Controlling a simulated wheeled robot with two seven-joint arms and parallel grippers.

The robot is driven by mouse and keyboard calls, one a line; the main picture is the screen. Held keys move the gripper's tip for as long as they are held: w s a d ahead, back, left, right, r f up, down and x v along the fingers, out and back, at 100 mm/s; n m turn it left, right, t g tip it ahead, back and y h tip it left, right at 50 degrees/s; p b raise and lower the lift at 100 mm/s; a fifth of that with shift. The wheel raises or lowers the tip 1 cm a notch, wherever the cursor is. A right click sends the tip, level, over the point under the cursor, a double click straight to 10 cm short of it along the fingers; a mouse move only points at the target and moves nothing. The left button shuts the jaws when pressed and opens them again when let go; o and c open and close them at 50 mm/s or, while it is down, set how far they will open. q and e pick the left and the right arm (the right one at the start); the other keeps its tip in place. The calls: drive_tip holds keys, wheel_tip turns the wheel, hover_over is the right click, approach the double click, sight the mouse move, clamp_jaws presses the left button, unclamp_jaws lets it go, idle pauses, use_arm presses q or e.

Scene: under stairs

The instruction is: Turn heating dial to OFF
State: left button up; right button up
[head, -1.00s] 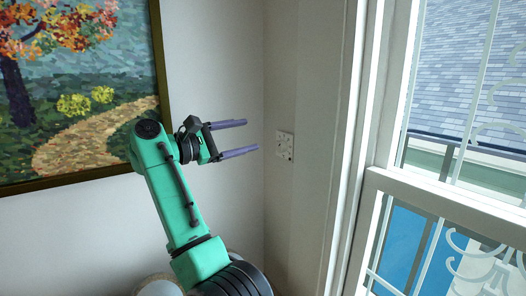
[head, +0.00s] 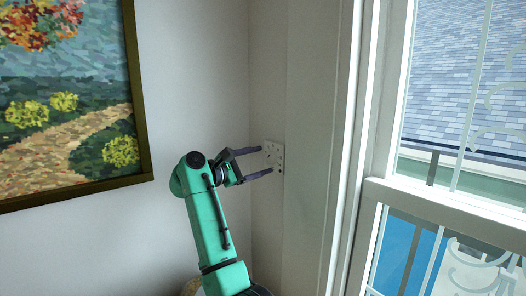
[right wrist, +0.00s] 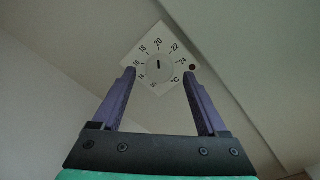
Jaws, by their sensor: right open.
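The heating dial is a round whitish knob (right wrist: 159,68) on a square white plate marked with numbers from 14 to 24 and °C. Its dark pointer mark points up, roughly towards 20. In the head view the plate (head: 275,154) is on the wall beside the window, with the knob hard to make out. My right gripper (head: 265,160) is open, its two purple fingers pointing at the plate. In the right wrist view the knob appears between the fingertips, with nothing held. I cannot tell whether the fingertips touch the plate. My left gripper is not in view.
A framed landscape painting (head: 70,110) hangs on the wall at the left. A white window frame (head: 375,150) stands to the right of the plate. A small dark red dot (right wrist: 193,67) is at the plate's right corner. The wall around the plate is bare.

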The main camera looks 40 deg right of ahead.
drive_tip(key=shift+d+r, duration=0.2)
drive_tip(key=shift+d, duration=0.45)
drive_tip(key=shift+d+f, duration=0.2)
drive_tip(key=shift+d, duration=0.05)
drive_tip(key=shift+a, duration=0.1)
drive_tip(key=shift+c, duration=0.7)
clamp_jaws()
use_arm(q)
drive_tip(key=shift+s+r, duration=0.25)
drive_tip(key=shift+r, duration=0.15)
